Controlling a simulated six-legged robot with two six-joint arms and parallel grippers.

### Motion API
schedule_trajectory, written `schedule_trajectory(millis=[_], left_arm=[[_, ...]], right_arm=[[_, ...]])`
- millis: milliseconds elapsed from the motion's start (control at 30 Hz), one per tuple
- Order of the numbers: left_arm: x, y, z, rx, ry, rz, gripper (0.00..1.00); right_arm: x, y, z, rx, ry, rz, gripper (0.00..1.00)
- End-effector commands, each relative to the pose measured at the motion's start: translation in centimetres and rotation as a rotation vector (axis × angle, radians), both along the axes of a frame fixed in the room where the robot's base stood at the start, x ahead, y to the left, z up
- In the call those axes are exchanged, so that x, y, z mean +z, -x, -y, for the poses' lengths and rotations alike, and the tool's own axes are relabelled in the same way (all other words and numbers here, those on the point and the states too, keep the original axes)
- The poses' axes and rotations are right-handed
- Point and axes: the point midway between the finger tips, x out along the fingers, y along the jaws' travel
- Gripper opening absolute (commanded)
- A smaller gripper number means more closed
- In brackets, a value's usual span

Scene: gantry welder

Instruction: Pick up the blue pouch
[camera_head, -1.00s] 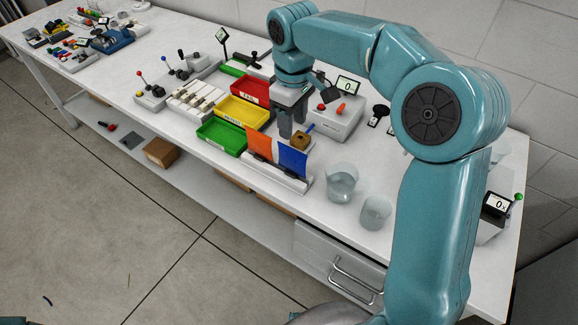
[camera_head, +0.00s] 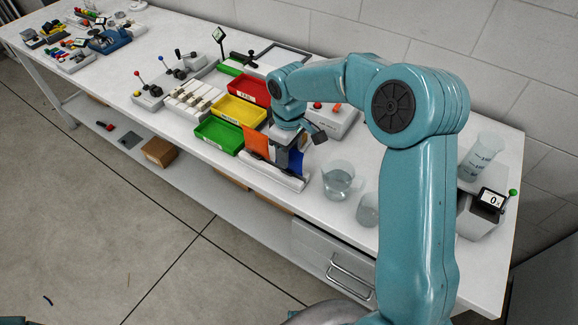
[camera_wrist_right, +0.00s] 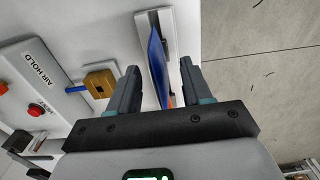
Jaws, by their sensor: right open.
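The blue pouch (camera_head: 298,160) stands upright in a white rack, mostly hidden behind my right gripper in the head view. In the wrist view the blue pouch (camera_wrist_right: 157,62) shows nearly edge-on between the two fingers. My right gripper (camera_wrist_right: 160,78) is open, with one finger on each side of the pouch and a visible gap to it. In the head view the right gripper (camera_head: 284,162) points down over the rack. My left gripper is not in view.
An orange pouch (camera_head: 257,142) stands beside the blue one. Green (camera_head: 219,136), yellow (camera_head: 238,110) and red (camera_head: 249,90) bins lie left and behind. Beakers (camera_head: 338,180) stand to the right. A machine with a red button and wooden block (camera_wrist_right: 99,83) is close to one finger.

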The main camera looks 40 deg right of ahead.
Motion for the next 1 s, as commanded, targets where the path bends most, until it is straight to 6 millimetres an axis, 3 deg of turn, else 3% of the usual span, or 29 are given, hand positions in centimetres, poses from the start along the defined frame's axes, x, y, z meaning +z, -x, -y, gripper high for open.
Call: schedule_trajectory(millis=[767,800,933,1000], left_arm=[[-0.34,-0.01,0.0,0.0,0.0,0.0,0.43],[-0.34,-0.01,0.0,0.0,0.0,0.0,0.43],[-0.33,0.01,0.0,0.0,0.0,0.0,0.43],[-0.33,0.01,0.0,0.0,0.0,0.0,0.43]], right_arm=[[-0.47,0.01,-0.01,0.0,0.0,0.0,0.49],[-0.47,0.01,-0.01,-0.001,0.0,0.0,0.46],[-0.47,0.01,-0.01,0.0,0.0,0.0,0.03],[-0.46,0.01,-0.01,0.0,0.0,0.0,0.0]])
